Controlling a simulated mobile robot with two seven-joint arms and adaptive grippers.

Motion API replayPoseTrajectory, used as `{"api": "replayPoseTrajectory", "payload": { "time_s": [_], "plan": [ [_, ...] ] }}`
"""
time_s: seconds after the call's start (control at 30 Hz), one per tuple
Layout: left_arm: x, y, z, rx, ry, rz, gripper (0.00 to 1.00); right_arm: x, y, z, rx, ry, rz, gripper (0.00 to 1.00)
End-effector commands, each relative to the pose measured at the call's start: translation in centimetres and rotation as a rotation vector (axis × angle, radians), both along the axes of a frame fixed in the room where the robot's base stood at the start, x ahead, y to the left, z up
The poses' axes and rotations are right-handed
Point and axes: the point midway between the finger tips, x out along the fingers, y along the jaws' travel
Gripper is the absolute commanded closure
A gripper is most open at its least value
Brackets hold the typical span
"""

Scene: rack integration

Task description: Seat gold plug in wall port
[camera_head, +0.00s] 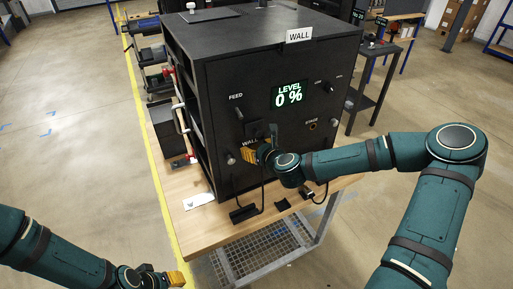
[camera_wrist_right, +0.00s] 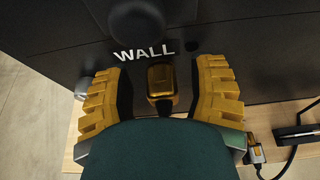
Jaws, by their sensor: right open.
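A gold plug (camera_wrist_right: 160,82) is at the black panel just below the white WALL label (camera_wrist_right: 144,51). How deep it sits in the wall port cannot be seen, as the plug covers the port. My right gripper (camera_wrist_right: 160,92) is open, with its yellow fingers on either side of the plug and a visible gap to each. In the head view my right gripper (camera_head: 260,153) is at the panel's lower left and hides the plug. My left gripper (camera_head: 171,279) is low at the bottom edge, away from the rack, its opening unclear.
The black rack box (camera_head: 230,85) stands on a wooden table (camera_head: 185,226). A dark cable (camera_head: 263,190) hangs below my right gripper. Another cabled connector (camera_wrist_right: 256,152) lies on the table at right. A white card (camera_head: 199,201) lies at front left.

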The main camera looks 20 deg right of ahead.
Motion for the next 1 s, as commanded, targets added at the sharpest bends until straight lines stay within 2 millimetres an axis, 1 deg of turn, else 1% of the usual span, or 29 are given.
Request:
{"api": "replayPoseTrajectory", "payload": {
  "time_s": [0.2, 0.3, 0.4, 0.57, 1.0],
  "plan": [
    [0.0, 0.0, 0.0, 0.0, 0.0, 0.0, 0.58, -3.2, -0.4, 1.3, -0.003, 0.001, -0.002, 0.43],
    [0.0, 0.0, 0.0, 0.0, 0.0, 0.0, 0.58, -4.6, -0.5, 1.8, -0.003, 0.002, -0.002, 0.43],
    [0.0, 0.0, 0.0, 0.0, 0.0, 0.0, 0.58, -5.6, -0.5, 2.3, -0.002, 0.001, -0.001, 0.43],
    [0.0, 0.0, 0.0, 0.0, 0.0, 0.0, 0.58, -6.3, -0.5, 2.6, 0.0, 0.001, -0.001, 0.43],
    [0.0, 0.0, 0.0, 0.0, 0.0, 0.0, 0.58, -6.3, -0.5, 2.6, 0.0, 0.0, 0.0, 0.43]
  ]
}}
